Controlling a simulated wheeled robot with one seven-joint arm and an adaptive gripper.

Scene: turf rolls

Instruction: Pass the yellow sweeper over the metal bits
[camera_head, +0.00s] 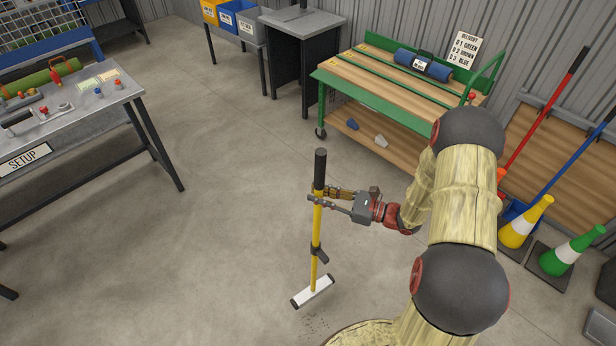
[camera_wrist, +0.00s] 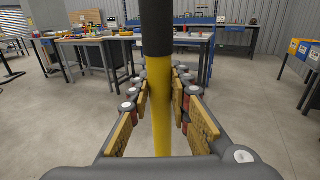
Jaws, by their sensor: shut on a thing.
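The yellow sweeper (camera_head: 316,240) stands near upright, slightly tilted, with a black grip on top and a white bar head at the floor. My gripper (camera_head: 318,194) is shut on its yellow pole just below the black grip. In the wrist view the pole (camera_wrist: 162,110) runs between the two finger pads of my gripper (camera_wrist: 161,85). The metal bits (camera_head: 316,323) are small dark specks on the concrete floor, just in front of the white head on the near side. I cannot tell whether the head touches the floor.
A setup table (camera_head: 120,95) with tools stands at the left. A green-framed wooden cart (camera_head: 345,90) stands at the back right. A yellow cone (camera_head: 520,228) and a green cone (camera_head: 570,252) stand at the right by red and blue handled tools. The middle floor is clear.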

